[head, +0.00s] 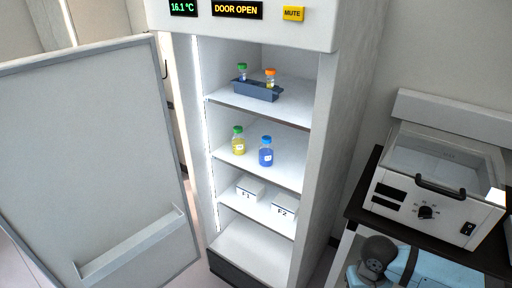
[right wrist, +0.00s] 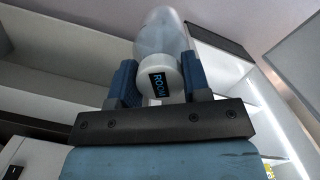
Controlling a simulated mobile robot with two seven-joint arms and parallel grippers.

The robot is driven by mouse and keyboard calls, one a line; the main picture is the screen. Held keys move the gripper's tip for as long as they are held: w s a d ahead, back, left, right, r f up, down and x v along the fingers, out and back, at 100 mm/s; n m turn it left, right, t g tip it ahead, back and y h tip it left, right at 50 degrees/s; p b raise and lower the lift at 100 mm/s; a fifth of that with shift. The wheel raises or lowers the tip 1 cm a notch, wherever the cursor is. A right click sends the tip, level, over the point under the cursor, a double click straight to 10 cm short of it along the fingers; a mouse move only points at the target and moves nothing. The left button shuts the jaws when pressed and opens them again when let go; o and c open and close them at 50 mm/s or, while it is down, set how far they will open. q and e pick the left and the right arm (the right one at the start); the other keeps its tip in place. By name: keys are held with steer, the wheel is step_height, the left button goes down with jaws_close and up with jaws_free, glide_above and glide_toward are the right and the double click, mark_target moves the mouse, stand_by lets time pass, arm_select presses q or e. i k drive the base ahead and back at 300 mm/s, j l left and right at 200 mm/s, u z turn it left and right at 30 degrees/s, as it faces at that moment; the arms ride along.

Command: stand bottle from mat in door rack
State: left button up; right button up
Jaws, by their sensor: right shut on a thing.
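In the right wrist view my right gripper (right wrist: 158,78) is shut on a bottle (right wrist: 162,32). The bottle is pale and translucent, with a white part between the blue fingers that carries a label reading "ROOM". In the head view the refrigerator door (head: 95,140) stands open at the left. The door rack (head: 132,246) is a white ledge low on the door's inner face, and no bottle shows in it. Part of my right arm shows at the bottom right of the head view; its gripper and the bottle are out of that view. My left gripper and the mat are not in view.
The lit refrigerator has shelves with a blue rack (head: 256,92) of two bottles, a yellow bottle (head: 238,141), a blue bottle (head: 266,152), and boxes F1 (head: 250,189) and F2 (head: 284,206). Its display reads "DOOR OPEN". A white machine (head: 425,208) stands on a dark-topped table at right.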

mark_target(135, 244)
steer(key=j+u, duration=0.1)
steer(key=j, duration=0.35)
steer(key=i+j, duration=0.1)
steer(key=j, duration=0.35)
steer(key=i+j+u, duration=0.15)
steer(key=j, duration=0.3)
steer(key=j+u, duration=0.1)
steer(key=j, duration=0.4)
